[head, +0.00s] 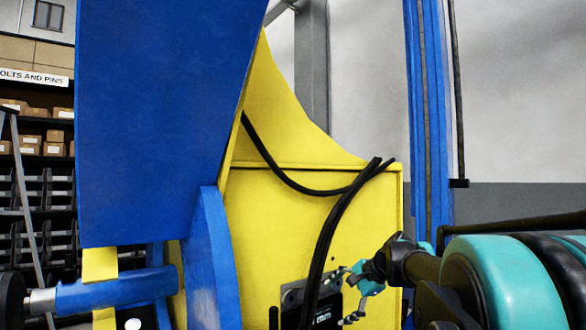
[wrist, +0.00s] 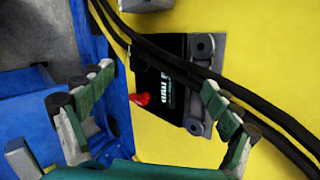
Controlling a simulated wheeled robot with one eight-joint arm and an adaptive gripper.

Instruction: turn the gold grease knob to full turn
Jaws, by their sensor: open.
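I cannot make out a gold knob in either view. A black box (wrist: 160,84) with white lettering sits on a grey bracket (wrist: 200,47) on the yellow panel (wrist: 235,22). A small red part (wrist: 140,99) sticks out at the box's lower left edge in the wrist view. My gripper (wrist: 156,76) is open and empty, its two fingers spread to either side of the box. In the head view the gripper (head: 345,295) is in front of the same box (head: 322,318) low on the yellow housing (head: 290,225). I cannot tell whether a finger touches anything.
Black cables (head: 335,225) hang down the yellow housing and cross the bracket near my right finger in the wrist view (wrist: 225,80). A large blue plate (head: 160,120) stands left. A blue post (head: 430,130) rises at the right. Shelves with boxes (head: 35,140) are behind.

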